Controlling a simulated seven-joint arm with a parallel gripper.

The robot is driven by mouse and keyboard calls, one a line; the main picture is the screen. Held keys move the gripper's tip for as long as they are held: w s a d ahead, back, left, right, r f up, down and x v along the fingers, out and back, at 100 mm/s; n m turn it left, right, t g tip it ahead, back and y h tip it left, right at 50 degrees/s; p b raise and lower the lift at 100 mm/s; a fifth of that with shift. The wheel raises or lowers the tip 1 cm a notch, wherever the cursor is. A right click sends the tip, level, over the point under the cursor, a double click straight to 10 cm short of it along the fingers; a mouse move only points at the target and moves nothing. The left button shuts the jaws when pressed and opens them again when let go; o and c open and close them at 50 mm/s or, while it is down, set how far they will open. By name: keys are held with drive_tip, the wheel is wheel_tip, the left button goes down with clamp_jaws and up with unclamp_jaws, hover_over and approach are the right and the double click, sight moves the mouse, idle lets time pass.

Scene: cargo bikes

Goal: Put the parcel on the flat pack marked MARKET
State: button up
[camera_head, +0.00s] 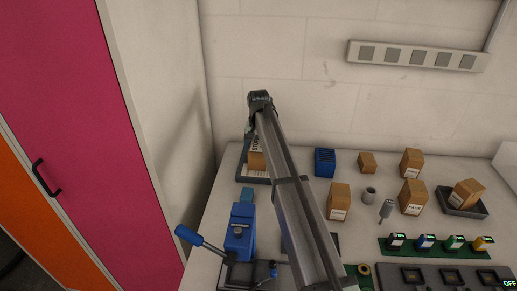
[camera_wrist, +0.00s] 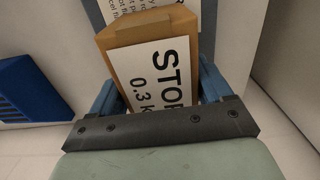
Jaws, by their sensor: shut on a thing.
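My gripper (camera_head: 256,145) is over the left rear of the bench, partly hidden by my arm. In the wrist view my gripper (camera_wrist: 158,90) has its blue fingers shut on both sides of a brown cardboard parcel (camera_wrist: 125,32). The parcel's white label reads "STO" and "0.3 k", the rest cut off. The held parcel also shows in the head view (camera_head: 256,161), at a dark-framed tray (camera_head: 242,168) with a white sheet; I cannot tell whether it touches the tray. No MARKET mark is legible, so I cannot tell which thing is the flat pack.
A blue bin (camera_head: 325,162) stands right of the tray. Several parcels stand further right, one (camera_head: 339,201) near my arm and one tilted in a dark tray (camera_head: 447,204).

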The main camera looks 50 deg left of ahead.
drive_tip(key=o, duration=1.2)
wheel_tip(320, 180, up, 12)
drive_tip(key=shift+r, duration=0.1)
